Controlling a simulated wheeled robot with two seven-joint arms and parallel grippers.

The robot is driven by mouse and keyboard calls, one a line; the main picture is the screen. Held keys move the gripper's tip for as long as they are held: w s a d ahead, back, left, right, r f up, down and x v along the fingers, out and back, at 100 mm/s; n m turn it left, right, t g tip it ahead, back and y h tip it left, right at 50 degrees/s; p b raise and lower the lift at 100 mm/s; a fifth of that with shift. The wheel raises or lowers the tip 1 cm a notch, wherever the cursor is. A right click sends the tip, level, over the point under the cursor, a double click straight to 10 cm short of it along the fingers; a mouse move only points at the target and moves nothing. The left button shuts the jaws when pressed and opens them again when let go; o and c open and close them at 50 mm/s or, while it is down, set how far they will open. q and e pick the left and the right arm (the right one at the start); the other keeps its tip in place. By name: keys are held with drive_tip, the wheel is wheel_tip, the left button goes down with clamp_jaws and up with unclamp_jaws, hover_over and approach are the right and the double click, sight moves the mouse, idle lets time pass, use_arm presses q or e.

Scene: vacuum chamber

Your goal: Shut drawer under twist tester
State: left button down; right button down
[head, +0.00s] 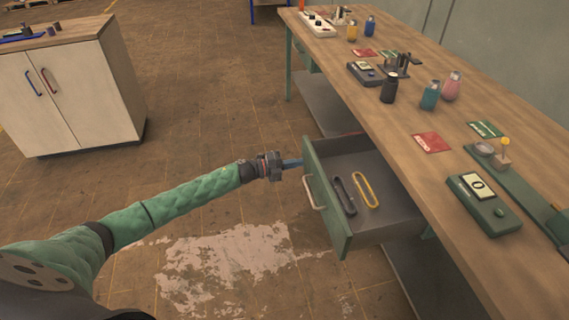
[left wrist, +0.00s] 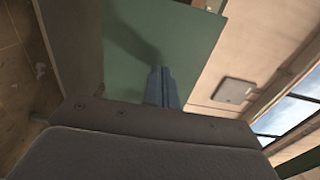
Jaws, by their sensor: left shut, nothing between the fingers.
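The drawer (head: 350,238) under the bench is pulled well open. It has a green front with a pale bar handle (head: 313,194) and a grey inside. A dark loop and a yellow loop (head: 366,190) lie in it. My left gripper (head: 298,163) is shut and empty, its tips at the upper far corner of the drawer front. In the left wrist view the shut blue fingers (left wrist: 161,88) point at a green panel (left wrist: 165,45); I cannot tell whether they touch it. The twist tester is probably the green device (head: 484,204) on the bench above. My right gripper is not in view.
The wooden bench top (head: 440,175) carries bottles, red and green cards, and small instruments. A white cabinet (head: 75,90) stands at the far left. The floor left of the drawer is clear, with a worn pale patch (head: 225,265).

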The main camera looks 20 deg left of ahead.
sight(364, 162)
use_arm(q)
drive_tip(key=shift+w+d, duration=0.3)
drive_tip(key=shift+d, duration=0.15)
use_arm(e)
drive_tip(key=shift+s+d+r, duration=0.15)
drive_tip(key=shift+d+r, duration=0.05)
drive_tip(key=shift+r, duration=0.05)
